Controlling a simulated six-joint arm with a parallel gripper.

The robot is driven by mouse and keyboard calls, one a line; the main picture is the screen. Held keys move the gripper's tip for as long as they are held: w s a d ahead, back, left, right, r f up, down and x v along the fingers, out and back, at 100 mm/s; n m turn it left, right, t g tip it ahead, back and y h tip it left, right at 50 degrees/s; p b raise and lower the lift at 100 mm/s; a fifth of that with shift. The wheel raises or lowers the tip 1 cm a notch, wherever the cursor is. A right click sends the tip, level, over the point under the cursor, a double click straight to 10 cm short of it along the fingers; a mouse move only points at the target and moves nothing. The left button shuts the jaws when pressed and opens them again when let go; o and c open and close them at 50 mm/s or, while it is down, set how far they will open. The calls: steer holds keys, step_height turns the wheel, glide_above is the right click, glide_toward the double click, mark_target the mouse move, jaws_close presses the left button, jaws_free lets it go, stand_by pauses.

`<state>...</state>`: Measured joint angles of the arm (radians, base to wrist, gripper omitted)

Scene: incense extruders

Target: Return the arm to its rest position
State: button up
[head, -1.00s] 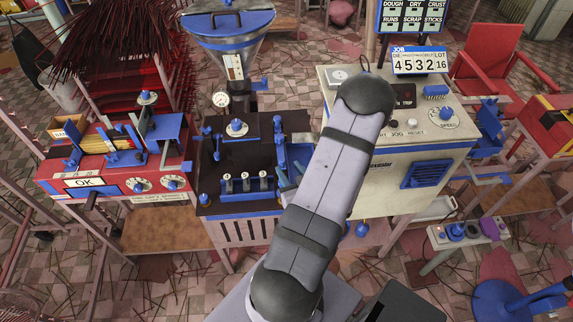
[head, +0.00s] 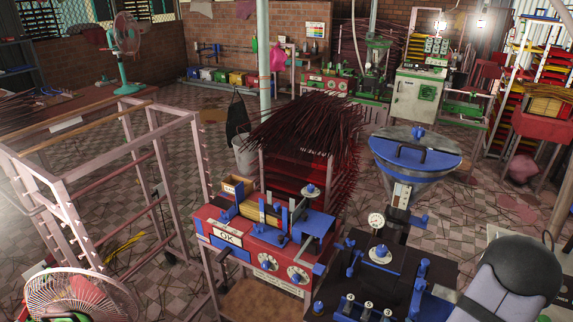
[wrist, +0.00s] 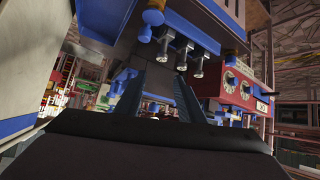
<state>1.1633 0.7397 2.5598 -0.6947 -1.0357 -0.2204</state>
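My arm (head: 495,290) shows in the lower right corner of the head view, with its dark rounded joint uppermost. It is right of the black-topped extruder bench (head: 440,268). My gripper is outside the head view. In the wrist view my gripper (wrist: 158,95) has two dark ribbed fingers standing apart, and I see nothing held between them. Beyond the fingers, the blue-edged extruder front with metal cylinders (wrist: 182,55) hangs across the top of the tilted picture. The red machine with dials (wrist: 238,90) is to the right.
In the head view the red machine (head: 235,258) stands left of the extruder bench, with dark incense sticks (head: 305,125) behind it. A blue-lidded hopper (head: 415,150) rises behind the bench. A pink metal frame (head: 70,205) and a fan (head: 80,295) are at left. Tiled floor lies between.

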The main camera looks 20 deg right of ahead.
steer(key=w+a+r+n+g+y, duration=0.1)
steer(key=a+r+g, duration=0.15)
steer(key=a, duration=0.35)
steer(key=w+a+r+n+g+y, duration=0.1)
steer(key=w+a+r+g, duration=0.15)
steer(key=a, duration=0.35)
steer(key=s+a+r+n+g+y+p, duration=0.1)
steer(key=s+a+r+g, duration=0.2)
steer(key=a, duration=0.5)
steer(key=s+a+r+g+y, duration=0.1)
steer(key=s+a+r+g, duration=0.15)
steer(key=s+a, duration=0.35)
step_height(320, 180, down, 40)
steer(key=a+b, duration=0.1)
steer(key=b, duration=4)
steer(key=shift+w+a+f+t, duration=0.15)
steer(key=shift+w+f+t, duration=0.05)
steer(key=shift+w+t, duration=0.15)
